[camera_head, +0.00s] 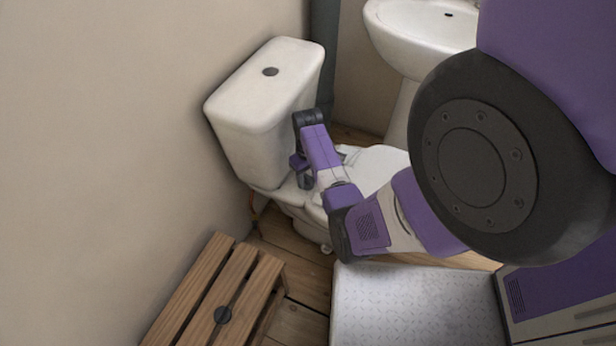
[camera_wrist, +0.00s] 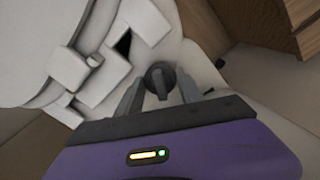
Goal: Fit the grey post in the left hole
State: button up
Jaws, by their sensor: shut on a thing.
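My gripper (camera_wrist: 160,90) is shut on the grey post (camera_wrist: 160,76), a dark round-headed piece that shows between the two fingers in the wrist view. In the head view my gripper (camera_head: 303,178) is low beside the cistern, at the rear of the white toilet bowl (camera_head: 293,196). Pale hinge blocks (camera_wrist: 140,20) stand left of the post in the wrist view, with a dark gap (camera_wrist: 123,43) among them. The post's lower end and the left hole under it are hidden, so I cannot tell whether the post is in the hole.
The cistern (camera_head: 262,95) stands close against the wall behind my gripper. The seat lid (camera_head: 378,165) is right of it. A washbasin (camera_head: 420,35) is at the back.

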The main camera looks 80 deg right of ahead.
jog(key=o, duration=1.5)
notch_tip(320, 180, up, 8)
jog(key=p, duration=0.2)
jog(key=shift+f+p, duration=0.1)
jog(key=shift+p, duration=0.2)
